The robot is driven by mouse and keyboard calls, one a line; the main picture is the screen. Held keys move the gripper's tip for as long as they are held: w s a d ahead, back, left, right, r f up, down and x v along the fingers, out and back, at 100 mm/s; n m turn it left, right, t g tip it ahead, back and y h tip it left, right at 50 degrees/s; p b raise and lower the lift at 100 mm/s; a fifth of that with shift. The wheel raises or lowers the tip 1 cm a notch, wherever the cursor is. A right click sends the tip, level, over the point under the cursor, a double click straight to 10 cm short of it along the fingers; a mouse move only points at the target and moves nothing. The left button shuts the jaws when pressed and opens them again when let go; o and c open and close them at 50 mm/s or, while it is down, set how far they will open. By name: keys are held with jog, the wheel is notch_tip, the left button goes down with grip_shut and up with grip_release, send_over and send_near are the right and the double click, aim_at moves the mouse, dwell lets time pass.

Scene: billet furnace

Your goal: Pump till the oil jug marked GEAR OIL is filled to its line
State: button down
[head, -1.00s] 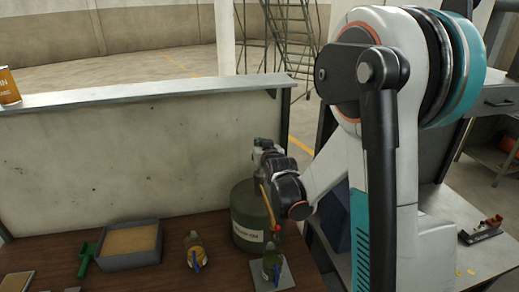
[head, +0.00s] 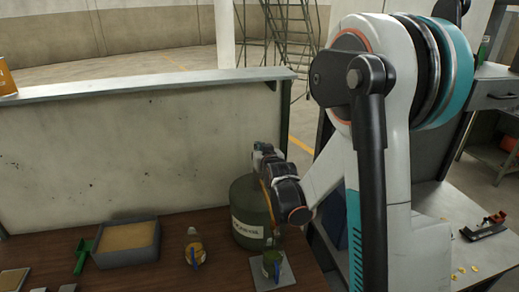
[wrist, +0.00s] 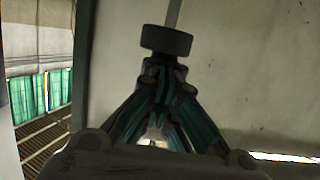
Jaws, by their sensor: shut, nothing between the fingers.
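A green drum (head: 245,195) with a white label stands at the right end of the brown bench, partly hidden by my arm. A thin yellow-orange part (head: 270,205) runs down beside it, mostly hidden. A small green jug (head: 271,264) sits on a pale square plate (head: 287,277) in front of the drum. A second jug with a yellow-orange label (head: 194,252) stands to its left. I cannot read either jug's marking or oil level. My gripper (head: 260,150) is above the drum. In the wrist view its shut fingers (wrist: 165,72) are just below a black knob (wrist: 166,40); contact is unclear.
A grey tray (head: 128,257) of tan material and a green scoop (head: 83,256) are at left. A pale wall with a ledge (head: 130,86) rises behind the bench. A side table (head: 440,245) at right carries a red-and-black tool (head: 485,227).

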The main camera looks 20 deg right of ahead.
notch_tip(320, 180, down, 3)
jog(key=shift+r+b, duration=0.1)
jog(key=shift+b, duration=0.9)
jog(key=shift+r, duration=0.1)
jog(key=r+p, duration=0.1)
jog(key=r, duration=0.1)
jog(key=r+p, duration=0.2)
jog(key=shift+s+r, duration=0.2)
jog(key=shift+r, duration=0.1)
jog(key=v, duration=0.9)
jog(key=shift+s+f+b, duration=0.15)
jog(key=shift+s+b, duration=0.1)
jog(key=shift+b, duration=0.2)
jog(key=shift+a, duration=0.1)
